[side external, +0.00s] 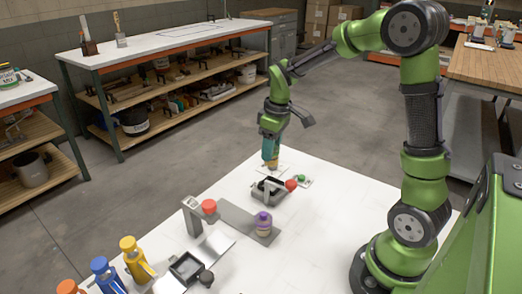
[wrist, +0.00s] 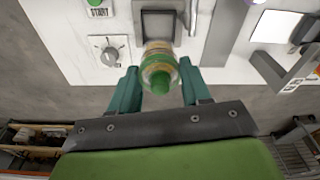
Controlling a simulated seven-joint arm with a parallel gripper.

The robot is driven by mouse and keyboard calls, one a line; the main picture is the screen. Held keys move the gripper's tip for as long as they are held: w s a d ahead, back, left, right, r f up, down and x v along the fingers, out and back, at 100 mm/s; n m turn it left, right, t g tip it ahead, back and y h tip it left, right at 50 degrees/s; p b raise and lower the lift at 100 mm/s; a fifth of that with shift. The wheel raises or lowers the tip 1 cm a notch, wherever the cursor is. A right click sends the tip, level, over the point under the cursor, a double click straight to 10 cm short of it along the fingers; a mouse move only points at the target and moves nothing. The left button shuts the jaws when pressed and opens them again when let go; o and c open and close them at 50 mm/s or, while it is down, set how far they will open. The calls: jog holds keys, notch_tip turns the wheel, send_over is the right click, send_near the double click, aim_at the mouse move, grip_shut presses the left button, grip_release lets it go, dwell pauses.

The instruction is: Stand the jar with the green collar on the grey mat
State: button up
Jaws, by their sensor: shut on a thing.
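My gripper (side external: 270,148) is shut on a jar, holding it at the far end of the white table, near the black square device. In the wrist view, the jar with the green collar (wrist: 158,62) has a green top and a yellowish, banded body, and sits between the teal fingers of my gripper (wrist: 159,80). In the side view, only the tan lower part of the jar (side external: 272,163) shows below the fingers. The grey mat (side external: 238,216) is a flat strip in the middle of the table; part of it seems to show in the wrist view (wrist: 226,30).
A purple-topped jar (side external: 263,226) stands at the mat's near end. The black device (side external: 268,192) has a red knob (side external: 291,185) beside it. A stand with a red ball (side external: 209,207) rises by the mat. Yellow (side external: 134,255) and blue (side external: 104,272) bottles line the left edge.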

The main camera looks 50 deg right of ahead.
jog(key=w+a+f+n, duration=0.1)
jog(key=w+a+n, duration=0.2)
jog(key=a, duration=0.3)
jog(key=w+a+f+n, duration=0.2)
jog(key=w+a+n, duration=0.1)
jog(key=a, duration=0.4)
jog(key=shift+w+a+f+y, duration=0.25)
jog(key=shift+w+a+y, duration=0.05)
jog(key=shift+w+y, duration=0.15)
jog(key=shift+f, duration=2.9)
jog(key=shift+f, duration=0.5)
jog(key=o, duration=1.2)
jog(key=shift+o, duration=0.4)
